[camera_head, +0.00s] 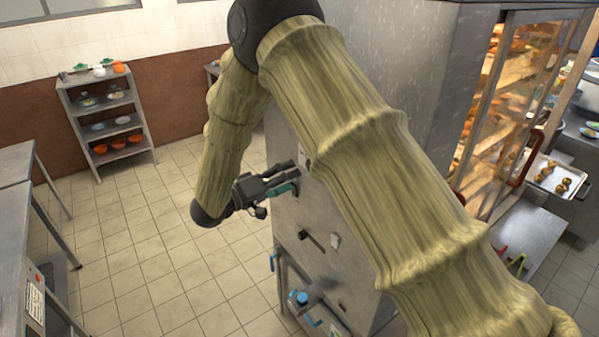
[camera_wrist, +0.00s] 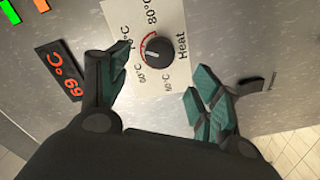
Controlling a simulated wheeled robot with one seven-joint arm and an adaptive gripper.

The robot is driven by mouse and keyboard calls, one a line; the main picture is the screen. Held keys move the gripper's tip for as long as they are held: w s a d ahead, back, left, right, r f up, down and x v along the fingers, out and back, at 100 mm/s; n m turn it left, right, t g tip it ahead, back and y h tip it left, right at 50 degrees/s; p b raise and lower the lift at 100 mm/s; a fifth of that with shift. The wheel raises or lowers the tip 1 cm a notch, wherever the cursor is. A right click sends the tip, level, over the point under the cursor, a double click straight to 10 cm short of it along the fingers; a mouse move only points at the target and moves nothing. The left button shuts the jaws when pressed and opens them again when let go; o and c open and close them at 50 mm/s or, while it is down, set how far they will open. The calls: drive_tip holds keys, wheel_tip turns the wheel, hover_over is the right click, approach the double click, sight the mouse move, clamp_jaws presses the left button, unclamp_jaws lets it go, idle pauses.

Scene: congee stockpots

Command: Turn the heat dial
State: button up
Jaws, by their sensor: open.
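The heat dial (camera_wrist: 156,50) is a round black knob with a red scale, on a white label marked "Heat" with temperatures around it. It sits on the grey metal panel in the wrist view. My gripper (camera_wrist: 160,80) is open, with one teal-padded finger left of the dial and the other below and right of it. The dial lies just beyond the gap between the fingertips; I cannot tell whether they touch it. In the head view, my gripper (camera_head: 292,178) is at the metal cabinet's side, and the dial is hidden there.
A red display (camera_wrist: 72,87) reads 69°C left of the dial. A dark handle (camera_wrist: 250,85) is on the panel at the right. The metal cabinet (camera_head: 320,225) stands beside a glass food case (camera_head: 510,100). A shelf (camera_head: 108,125) stands far left, with open tiled floor between.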

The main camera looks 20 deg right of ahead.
drive_tip(key=v, duration=0.4)
drive_tip(key=shift+s+a, duration=0.1)
drive_tip(key=shift+a, duration=0.25)
drive_tip(key=d+f+n+t+y+b, duration=0.1)
drive_tip(key=d+f+t+y+b, duration=0.15)
drive_tip(key=f, duration=0.75)
drive_tip(key=d+f+n+t+y+b, duration=0.2)
drive_tip(key=d+f+y, duration=0.2)
drive_tip(key=f, duration=0.6)
drive_tip(key=s+d+f+g+y+b, duration=0.1)
drive_tip(key=s+f+y, duration=0.1)
drive_tip(key=s+f, duration=0.45)
drive_tip(key=s+d+f+g+y+b, duration=0.1)
drive_tip(key=s+d+f+y, duration=0.2)
drive_tip(key=f, duration=0.6)
drive_tip(key=s+f+g+y+b, duration=0.1)
drive_tip(key=s+f+g, duration=0.2)
drive_tip(key=s, duration=0.8)
drive_tip(key=s+f+m+g+y+b, duration=0.1)
drive_tip(key=s+f+g+y+b, duration=0.1)
drive_tip(key=s+f, duration=0.5)
drive_tip(key=s+f+g+y+b, duration=0.1)
drive_tip(key=s+f, duration=0.4)
drive_tip(key=s, duration=1.1)
drive_tip(key=g+y, duration=0.1)
drive_tip(key=g, duration=0.1)
drive_tip(key=shift+s+d+g+b, duration=0.3)
drive_tip(key=shift+d+g+b, duration=0.05)
drive_tip(key=shift+d+b, duration=0.05)
